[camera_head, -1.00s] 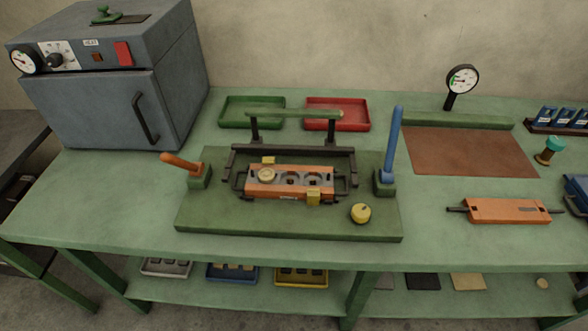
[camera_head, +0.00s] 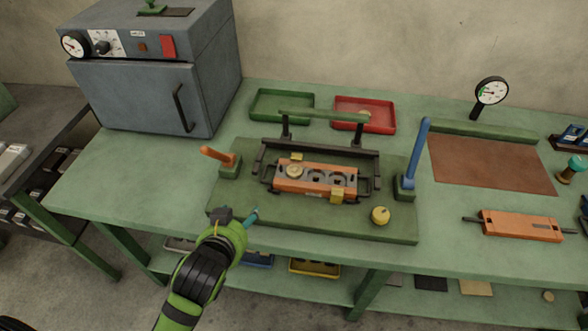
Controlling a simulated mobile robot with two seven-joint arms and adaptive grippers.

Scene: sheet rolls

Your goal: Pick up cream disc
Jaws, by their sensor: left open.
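A round cream-tan disc (camera_head: 295,171) sits at the left end of the orange mould block (camera_head: 316,191), in the fixture on the green base plate. Another small pale round piece (camera_head: 364,115) lies in the red tray (camera_head: 344,128), and a third (camera_head: 548,296) lies on the lower shelf at far right. I cannot tell which one is the cream disc. My left gripper (camera_head: 238,214) is open and empty at the front left edge of the base plate, left of and nearer than the mould block. My right gripper is not in view.
The green base plate (camera_head: 270,226) carries an orange lever (camera_head: 217,155), a blue lever (camera_head: 414,155) and a yellow knob (camera_head: 380,215). A green tray (camera_head: 282,119) stands behind. A grey oven (camera_head: 140,95) is at back left. An orange block (camera_head: 520,226) lies right.

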